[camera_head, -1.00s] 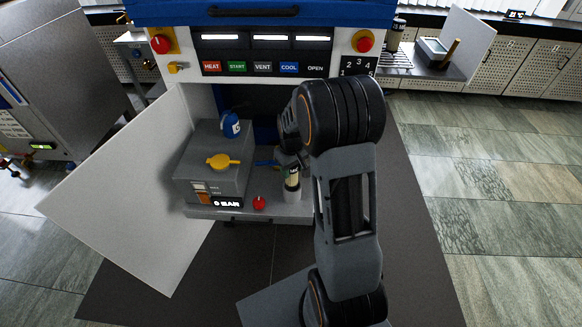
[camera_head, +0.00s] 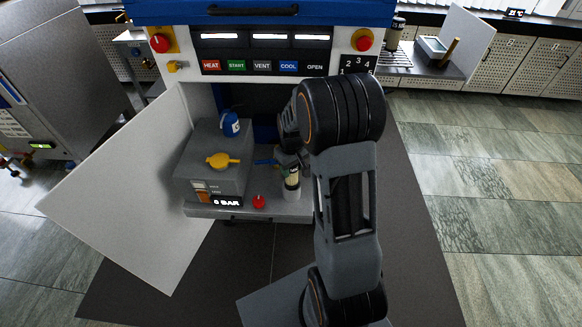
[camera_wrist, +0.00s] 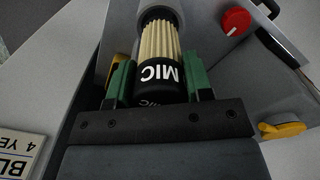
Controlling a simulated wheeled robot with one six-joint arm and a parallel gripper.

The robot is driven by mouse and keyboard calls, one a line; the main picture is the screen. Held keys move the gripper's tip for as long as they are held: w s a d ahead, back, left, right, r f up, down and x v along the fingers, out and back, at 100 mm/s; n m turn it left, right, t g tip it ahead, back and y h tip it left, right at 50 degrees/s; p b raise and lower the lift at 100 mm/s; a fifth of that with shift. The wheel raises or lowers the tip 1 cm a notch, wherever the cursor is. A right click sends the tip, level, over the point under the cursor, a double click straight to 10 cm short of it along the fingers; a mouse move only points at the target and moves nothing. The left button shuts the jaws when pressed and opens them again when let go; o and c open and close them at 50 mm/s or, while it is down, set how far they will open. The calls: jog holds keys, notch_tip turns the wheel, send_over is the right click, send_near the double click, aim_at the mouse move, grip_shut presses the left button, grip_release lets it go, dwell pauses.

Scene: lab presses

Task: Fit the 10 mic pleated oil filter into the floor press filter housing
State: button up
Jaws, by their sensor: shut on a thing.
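The 10 mic pleated oil filter (camera_wrist: 160,45) has a cream pleated body and a black end cap lettered MIC. My gripper (camera_wrist: 159,78) is shut on it, with green fingers on either side of the cap. In the wrist view the filter's far end meets the mouth of a pale grey cup, the filter housing (camera_wrist: 159,12). In the head view the filter (camera_head: 291,176) stands roughly upright over the white housing (camera_head: 291,194) on the press shelf. Its lower end is hidden, so I cannot tell how deep it sits. My gripper (camera_head: 290,168) is partly hidden by my arm.
Left of the housing are a grey box (camera_head: 207,172) with a yellow handle (camera_head: 221,160), a blue canister (camera_head: 230,125) and a red knob (camera_head: 258,201). The press's white door (camera_head: 125,200) hangs open at left. A blue lever (camera_head: 266,162) is beside my gripper.

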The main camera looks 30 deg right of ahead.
aim_at(292, 180)
jog(key=shift+f+b, duration=2.25)
jog(key=shift+f, duration=1.05)
dwell(0.5)
jog(key=o, duration=1)
notch_tip(292, 180, up, 14)
jog(key=p, duration=0.3)
jog(key=shift+f, duration=0.1)
